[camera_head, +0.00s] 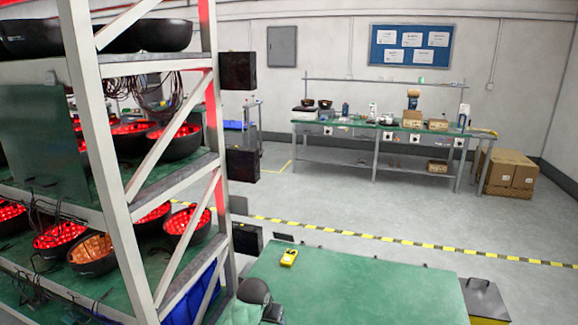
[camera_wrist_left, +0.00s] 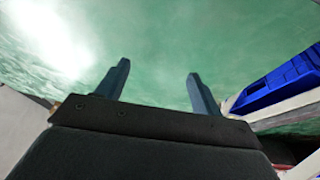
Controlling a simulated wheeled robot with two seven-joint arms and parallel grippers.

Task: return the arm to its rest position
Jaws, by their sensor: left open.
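My left gripper (camera_wrist_left: 158,70) shows in the left wrist view. Its two dark fingers are spread apart with nothing between them. Beyond the fingers is a green surface with a bright glare at the upper left; I cannot tell how far away it is. In the head view a dark rounded part, probably of my own arm, stands at the bottom centre over the green table's (camera_head: 350,290) left edge. The left fingers cannot be made out there. My right gripper is in neither view.
A white-framed rack (camera_head: 135,215) with red-lit dark bowls (camera_head: 60,235) fills the left. A blue bin (camera_wrist_left: 275,85) lies right of my left gripper, near a pale rail. A yellow device (camera_head: 289,257) lies on the otherwise mostly bare table. Open floor (camera_head: 330,205) separates it from the back workbench (camera_head: 380,130).

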